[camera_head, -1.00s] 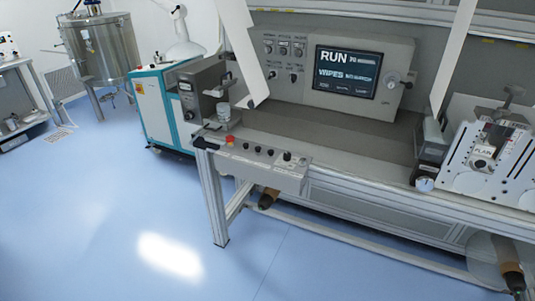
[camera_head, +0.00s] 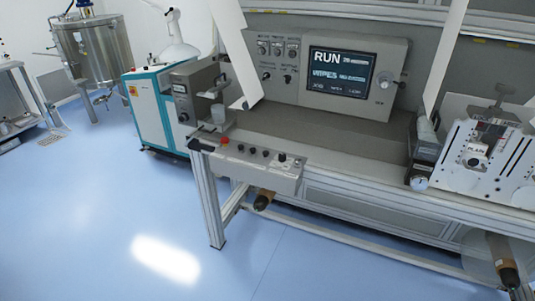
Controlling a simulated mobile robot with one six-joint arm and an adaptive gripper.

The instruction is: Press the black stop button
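A grey slanted control panel (camera_head: 236,170) is fixed to the front left edge of the machine bench. A red button (camera_head: 225,140) is at its left end. Several small dark controls stand in a row to the right of it, among them one dark control (camera_head: 241,145) beside the red button and a larger dark knob (camera_head: 283,158) near the right end. Their labels are too small to read, so I cannot tell which is the black stop button. My gripper is not in view.
An upright panel holds a screen (camera_head: 339,72) reading RUN. A white and teal cabinet (camera_head: 150,107) stands left of the bench, with a steel tank (camera_head: 95,50) farther back. A white slotted unit (camera_head: 470,165) is at the right. The blue floor (camera_head: 110,200) in front is clear.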

